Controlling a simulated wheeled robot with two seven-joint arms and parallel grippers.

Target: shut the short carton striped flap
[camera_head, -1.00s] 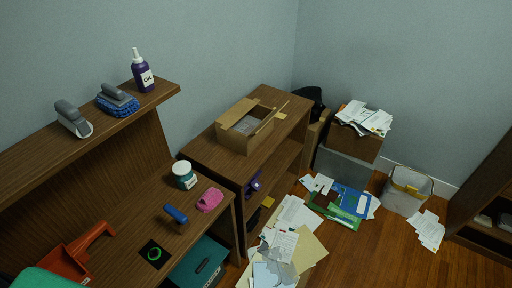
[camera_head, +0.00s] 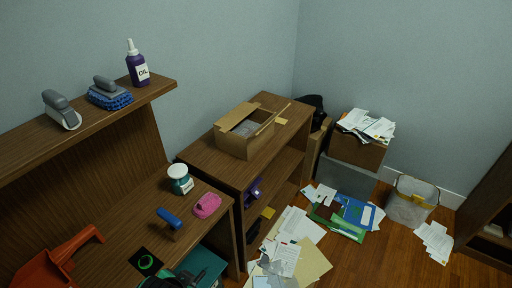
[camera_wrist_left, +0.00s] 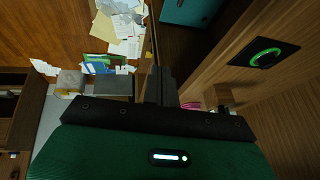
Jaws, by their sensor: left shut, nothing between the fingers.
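The open cardboard carton (camera_head: 233,144) stands on top of the brown shelf unit in the head view. A flap at its right side sticks up and outward (camera_head: 266,132), and something grey shows inside. I cannot make out stripes on any flap. My left gripper (camera_wrist_left: 160,84) shows in the left wrist view with its dark fingers together, empty, and well away from the carton. Part of a dark and green hand, likely my left one, shows at the bottom edge of the head view. My right gripper is not in view.
The desk holds a green-lit black pad (camera_head: 146,262), a blue-handled stamp (camera_head: 168,218), a pink item (camera_head: 207,205) and a jar (camera_head: 180,180). Papers (camera_head: 290,258) litter the floor. A paper-filled box (camera_head: 362,150) stands beyond the shelf.

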